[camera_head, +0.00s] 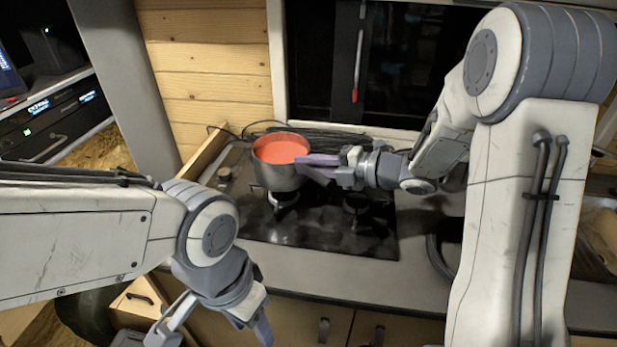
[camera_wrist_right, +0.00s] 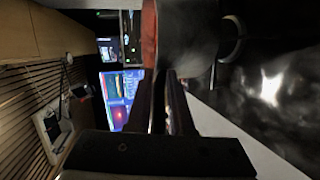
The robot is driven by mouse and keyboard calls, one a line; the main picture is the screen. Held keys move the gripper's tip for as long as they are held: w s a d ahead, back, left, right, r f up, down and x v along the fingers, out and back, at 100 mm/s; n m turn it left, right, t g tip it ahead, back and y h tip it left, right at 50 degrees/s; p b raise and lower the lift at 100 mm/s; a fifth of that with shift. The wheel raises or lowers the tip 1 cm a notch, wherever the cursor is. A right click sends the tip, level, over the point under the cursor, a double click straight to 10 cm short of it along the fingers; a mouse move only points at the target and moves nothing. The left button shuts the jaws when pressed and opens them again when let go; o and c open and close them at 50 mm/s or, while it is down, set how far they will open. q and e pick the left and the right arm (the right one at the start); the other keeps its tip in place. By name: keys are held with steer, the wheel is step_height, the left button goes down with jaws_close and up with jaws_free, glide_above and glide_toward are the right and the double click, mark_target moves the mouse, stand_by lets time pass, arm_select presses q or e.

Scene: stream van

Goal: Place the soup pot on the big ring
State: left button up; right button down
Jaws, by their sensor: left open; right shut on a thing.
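The soup pot (camera_head: 276,178), grey metal with red soup inside, is over the back left part of the black hob (camera_head: 310,238). My right gripper (camera_head: 318,166) is shut on the pot's right side. In the right wrist view the pot (camera_wrist_right: 190,38) is upper middle, at the fingertips (camera_wrist_right: 163,82). One burner (camera_head: 283,199) shows just below the pot and another (camera_head: 356,203) to its right. I cannot tell which ring is the big one, nor whether the pot touches the hob. My left gripper (camera_head: 218,328) is open and empty, low in front of the counter.
A wooden edge board (camera_head: 205,150) and a knob (camera_head: 225,174) lie left of the pot. Dark cables (camera_head: 330,138) run behind it below the window. The front of the hob is clear. A dark round thing (camera_head: 440,255) is on the counter at right.

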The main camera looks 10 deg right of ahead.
step_height(320, 180, down, 4)
steer(key=shift+r, duration=0.25)
steer(key=shift+f, duration=0.15)
steer(key=c, duration=0.8)
jaws_free()
steer(key=b, duration=0.1)
glide_toward(295, 177)
steer(key=v, duration=0.5)
steer(key=shift+s+d, duration=0.1)
steer(key=shift+d, duration=0.1)
